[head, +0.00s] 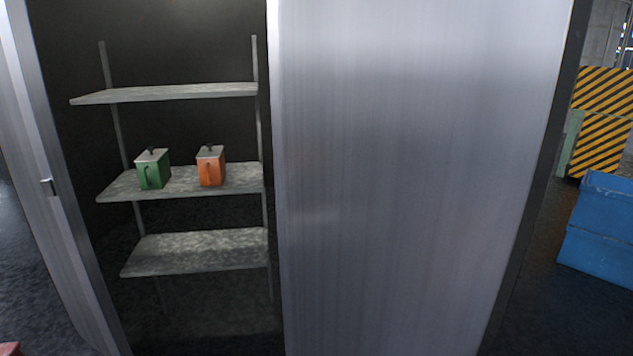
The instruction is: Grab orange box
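The orange box (211,169) stands upright on the middle shelf inside an open metal cabinet, in the head view. It has a grey lid with a dark knob and a handle on its front. A green box (153,171) of similar shape stands to its left on the same shelf, with a gap between them. Neither of my grippers shows in this view.
The middle shelf (248,180) lies between an upper shelf (170,94) and a lower shelf (200,252), both empty. A large metal panel (410,180) closes the cabinet's right part. A narrow door (60,200) stands at left. Blue crates (600,225) sit at far right.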

